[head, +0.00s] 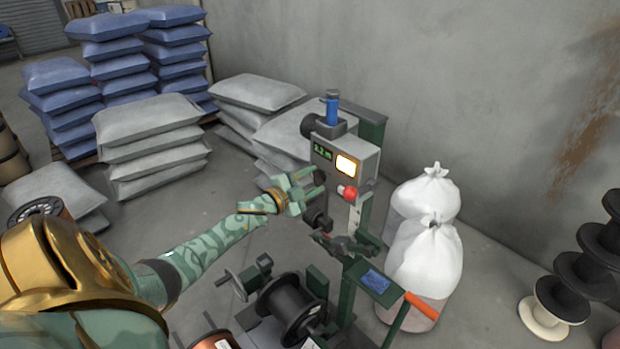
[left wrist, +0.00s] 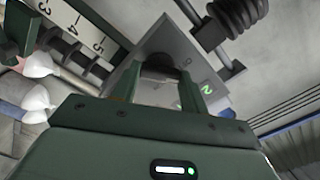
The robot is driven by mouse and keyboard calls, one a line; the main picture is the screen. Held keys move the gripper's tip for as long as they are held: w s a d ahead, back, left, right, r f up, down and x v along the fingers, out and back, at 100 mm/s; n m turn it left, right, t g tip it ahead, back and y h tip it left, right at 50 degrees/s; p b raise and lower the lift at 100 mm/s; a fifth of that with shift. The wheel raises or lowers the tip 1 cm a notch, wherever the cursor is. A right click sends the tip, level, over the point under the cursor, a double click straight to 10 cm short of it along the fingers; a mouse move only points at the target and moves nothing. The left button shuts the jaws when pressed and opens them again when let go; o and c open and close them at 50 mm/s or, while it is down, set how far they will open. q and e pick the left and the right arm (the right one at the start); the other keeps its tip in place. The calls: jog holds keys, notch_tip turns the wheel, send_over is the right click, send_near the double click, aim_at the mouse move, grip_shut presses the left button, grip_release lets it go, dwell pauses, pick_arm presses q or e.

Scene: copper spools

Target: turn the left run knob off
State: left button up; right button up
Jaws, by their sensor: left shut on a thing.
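The winding machine's grey control box (head: 345,160) stands on a green post, with a small green display (head: 322,151), a lit cream screen (head: 346,164) and a red button (head: 349,192). A dark run knob (head: 320,177) sits at the lower left of the box face. My left gripper (head: 312,188) is at it, with its fingers shut on the knob. In the left wrist view the knob (left wrist: 160,85) shows between the two green fingers, against the grey panel. Its pointer position cannot be read. My right gripper is not in view.
Below the box is the machine's green frame with a dark spool (head: 292,302) and an orange-handled lever (head: 420,305). White sacks (head: 430,255) stand close on the right, black spools (head: 585,270) farther right. Stacked grey bags (head: 150,145) and blue bags (head: 115,60) lie behind.

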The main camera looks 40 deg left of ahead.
pick_arm(q)
jog(key=shift+f+n, duration=0.1)
jog(key=shift+n, duration=0.4)
jog(key=o, duration=1)
jog(key=s+p, duration=0.1)
jog(key=s, duration=0.4)
jog(key=s+a+p, duration=0.1)
jog(key=s, duration=0.5)
jog(key=s+p, duration=0.1)
jog(key=s, duration=0.4)
jog(key=shift+s+a+p, duration=0.15)
jog(key=shift+a+p, duration=0.1)
jog(key=shift+p, duration=0.15)
